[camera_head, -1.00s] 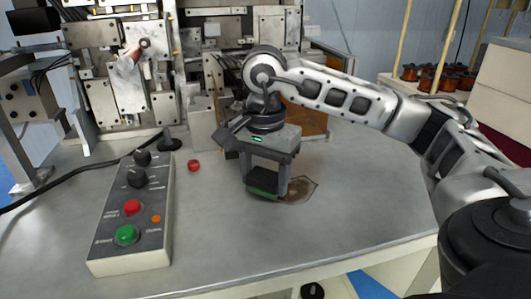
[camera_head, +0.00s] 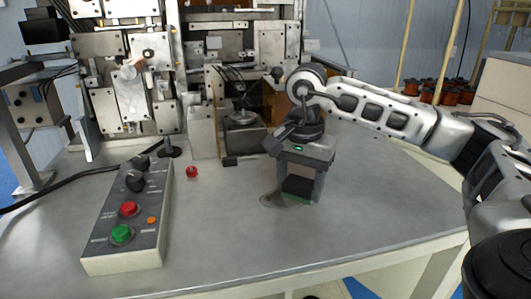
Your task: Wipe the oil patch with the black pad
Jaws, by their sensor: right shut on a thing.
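The black pad (camera_head: 298,186), with a green lower edge, is held between the fingers of my right gripper (camera_head: 299,180). My right gripper is shut on it, fingers pointing down, and the pad appears to rest on the grey tabletop. The oil patch (camera_head: 277,200) is a dull brownish stain on the table. Its left part shows just left of the pad, and the pad and gripper hide the rest. My left gripper is not in view.
A control box (camera_head: 130,220) with red and green buttons lies at the left of the table (camera_head: 380,225). The winder machine (camera_head: 120,90) stands at the back. The table right of the pad is clear.

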